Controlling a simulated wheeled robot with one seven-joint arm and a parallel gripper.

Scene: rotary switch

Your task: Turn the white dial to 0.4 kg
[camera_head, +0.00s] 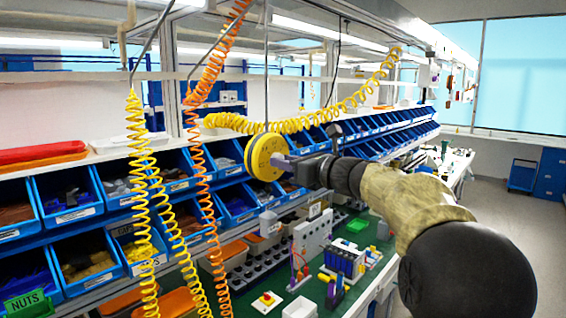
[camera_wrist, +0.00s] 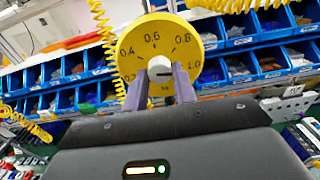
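The dial is a round yellow disc (camera_head: 262,157) hanging at the middle of the head view. In the wrist view the disc (camera_wrist: 128,59) shows black numbers from 0.2 at left, over 0.6 at top, to 1.0 at right. A white knob (camera_wrist: 159,66) sits at its centre with a short dark mark pointing right, near the 1.0 side. My gripper (camera_head: 285,163) reaches the disc's face from the right. Its two purple-grey fingers (camera_wrist: 160,78) stand on either side of the knob. I cannot tell whether they touch it.
Blue parts bins (camera_head: 82,216) line the shelves behind the disc. Yellow coiled hoses (camera_head: 140,150) and an orange one (camera_head: 194,135) hang to the left. A green bench (camera_head: 345,292) below holds several small fixtures.

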